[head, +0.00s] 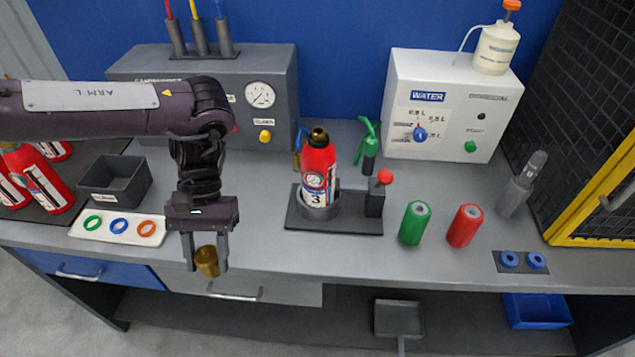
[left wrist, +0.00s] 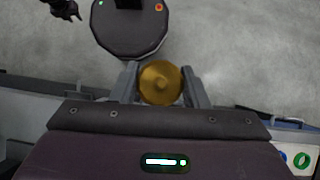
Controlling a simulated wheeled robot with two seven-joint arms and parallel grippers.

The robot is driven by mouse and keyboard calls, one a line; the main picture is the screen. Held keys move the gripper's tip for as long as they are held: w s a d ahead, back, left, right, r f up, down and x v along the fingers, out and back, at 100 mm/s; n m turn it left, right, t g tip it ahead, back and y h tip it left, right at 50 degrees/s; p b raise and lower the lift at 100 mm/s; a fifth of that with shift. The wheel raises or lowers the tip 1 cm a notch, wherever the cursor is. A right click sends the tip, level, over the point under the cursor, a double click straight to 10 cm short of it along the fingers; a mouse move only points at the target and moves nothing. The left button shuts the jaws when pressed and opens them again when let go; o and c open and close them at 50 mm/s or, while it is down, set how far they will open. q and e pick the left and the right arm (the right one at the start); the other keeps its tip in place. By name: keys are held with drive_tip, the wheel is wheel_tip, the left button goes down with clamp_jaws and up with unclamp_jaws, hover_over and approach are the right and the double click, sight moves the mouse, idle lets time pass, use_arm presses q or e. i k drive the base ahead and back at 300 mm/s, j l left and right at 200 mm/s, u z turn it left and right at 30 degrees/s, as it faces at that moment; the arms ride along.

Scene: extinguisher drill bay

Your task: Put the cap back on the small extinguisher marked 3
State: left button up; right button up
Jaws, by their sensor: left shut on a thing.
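The small extinguisher (head: 319,175) is red with a white label marked 3. It stands upright in a round holder on a dark base plate (head: 335,222) near the middle of the bench. Its top shows a brass-coloured neck (head: 319,136). The brass cap (head: 207,261) is between the fingers of my left gripper (head: 207,258), which is shut on it near the bench's front edge, left of and nearer than the extinguisher. In the left wrist view the cap (left wrist: 161,82) shows its round face between both fingertips. My right gripper is in neither view.
A tray with coloured rings (head: 118,227) and a dark bin (head: 115,181) lie left. A red-knobbed post (head: 376,194) stands on the base plate's right. Green (head: 414,223) and red (head: 465,226) cylinders stand further right. A gauge box (head: 203,95) and water box (head: 453,104) stand behind.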

sight(319, 165)
drive_tip(key=i+j, duration=0.1)
drive_tip(key=j, duration=0.4)
drive_tip(key=i+j, duration=0.1)
drive_tip(key=j, duration=0.4)
drive_tip(key=i+j, duration=0.1)
drive_tip(key=j, duration=0.35)
drive_tip(key=z, duration=1.25)
